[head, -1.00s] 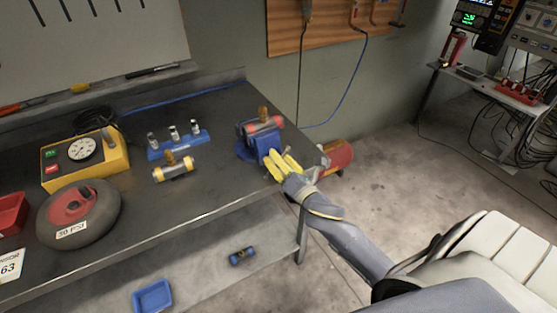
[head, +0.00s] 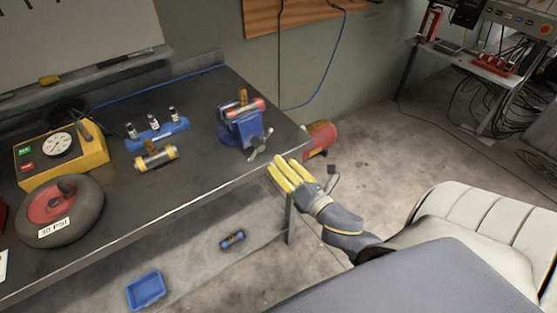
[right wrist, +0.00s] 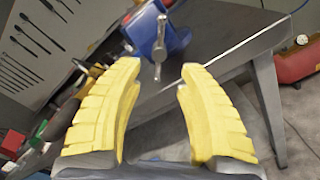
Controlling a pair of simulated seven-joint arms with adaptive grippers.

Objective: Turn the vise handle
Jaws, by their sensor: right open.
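The blue vise (head: 242,128) stands near the right end of the dark workbench and has a red and brass cylinder (head: 244,106) at its top. Its metal handle (head: 261,145) sticks out at the front, slanted. My right gripper (head: 284,170), with yellow fingers, is just off the bench's front edge, right of and below the handle, apart from it. In the right wrist view the gripper (right wrist: 153,85) is open and empty, and the vise handle (right wrist: 158,50) shows beyond the gap between the fingers. My left gripper is in no view.
A red tank (head: 320,138) stands beyond the bench's right end. A blue tray (head: 146,290) lies on the lower shelf.

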